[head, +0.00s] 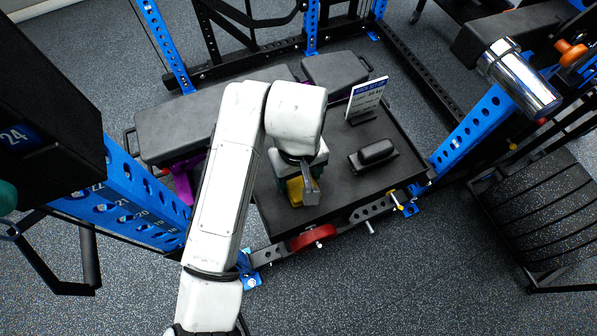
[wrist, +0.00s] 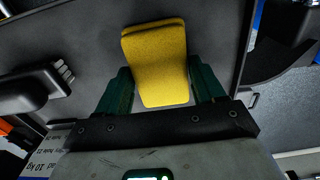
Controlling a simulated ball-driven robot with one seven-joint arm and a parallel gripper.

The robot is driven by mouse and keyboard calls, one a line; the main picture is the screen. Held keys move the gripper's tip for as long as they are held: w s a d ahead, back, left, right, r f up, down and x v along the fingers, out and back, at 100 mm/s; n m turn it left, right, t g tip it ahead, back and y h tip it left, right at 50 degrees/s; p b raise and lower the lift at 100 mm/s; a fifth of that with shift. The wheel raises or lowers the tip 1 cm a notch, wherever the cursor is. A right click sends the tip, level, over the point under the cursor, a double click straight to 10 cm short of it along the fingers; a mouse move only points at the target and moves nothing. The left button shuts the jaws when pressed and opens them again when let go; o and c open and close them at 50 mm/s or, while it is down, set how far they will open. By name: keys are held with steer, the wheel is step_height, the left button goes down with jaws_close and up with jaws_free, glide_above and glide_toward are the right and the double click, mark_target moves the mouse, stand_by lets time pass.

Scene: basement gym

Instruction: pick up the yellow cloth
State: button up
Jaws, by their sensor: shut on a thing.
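The yellow cloth (wrist: 158,62) is a folded pad with a rounded edge, seen between the two green fingers of my gripper (wrist: 160,90) in the wrist view. My gripper is shut on it. In the head view my gripper (head: 299,192) points down over the dark tray, and a small part of the yellow cloth (head: 294,189) shows beside the fingers. The rest of the cloth is hidden by my arm and gripper there. I cannot tell whether the cloth touches the tray.
The dark tray (head: 340,190) also holds a black brush-like block (head: 373,154) and an upright sign (head: 366,98) to the right. A grey bench (head: 180,127) lies behind left. Blue rack posts (head: 470,130) stand on both sides.

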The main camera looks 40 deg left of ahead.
mark_target(299, 178)
step_height(299, 178, up, 10)
steer(key=shift+p, duration=0.8)
